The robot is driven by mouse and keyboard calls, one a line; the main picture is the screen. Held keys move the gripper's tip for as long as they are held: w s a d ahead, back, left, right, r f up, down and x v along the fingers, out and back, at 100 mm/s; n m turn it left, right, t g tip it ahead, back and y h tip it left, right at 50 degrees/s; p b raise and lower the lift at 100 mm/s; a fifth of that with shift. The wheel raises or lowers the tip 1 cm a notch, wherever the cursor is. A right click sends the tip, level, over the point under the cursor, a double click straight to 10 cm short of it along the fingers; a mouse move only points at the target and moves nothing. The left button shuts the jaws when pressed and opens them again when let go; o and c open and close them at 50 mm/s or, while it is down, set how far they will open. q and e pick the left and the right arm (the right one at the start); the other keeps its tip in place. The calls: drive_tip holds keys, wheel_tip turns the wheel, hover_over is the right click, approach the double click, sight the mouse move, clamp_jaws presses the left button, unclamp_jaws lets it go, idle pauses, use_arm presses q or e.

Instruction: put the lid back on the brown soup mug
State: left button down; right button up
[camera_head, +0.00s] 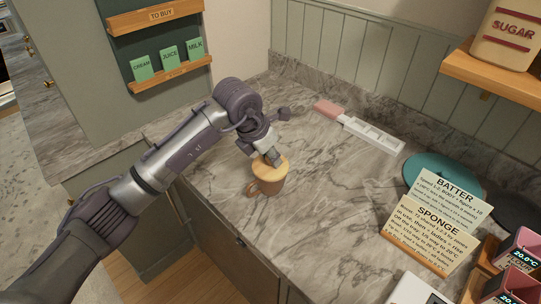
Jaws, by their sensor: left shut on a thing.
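The brown soup mug (268,184) stands upright on the marble counter near its front edge, with its handle toward the left. A pale yellow lid (283,166) is at the top of the mug and covers its opening in this view. Whether it is fully seated or slightly above the rim I cannot tell. My left gripper (272,158) is over the mug, pointing down, and is shut on the lid; its fingers hide the part they hold. My right gripper is out of view.
Recipe cards (434,228) and a teal round thing (440,170) are at the right. A shelf with a sugar container (506,36) hangs upper right. The counter right of the mug is clear.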

use_arm(q)
drive_tip(key=shift+f, duration=0.1)
idle(0.3)
drive_tip(key=shift+f+b, duration=0.1)
drive_tip(key=shift+b, duration=0.55)
idle(0.4)
idle(0.4)
drive_tip(key=c, duration=0.9)
unclamp_jaws()
drive_tip(key=shift+o, duration=0.2)
drive_tip(key=o, duration=0.4)
drive_tip(key=shift+o, duration=0.2)
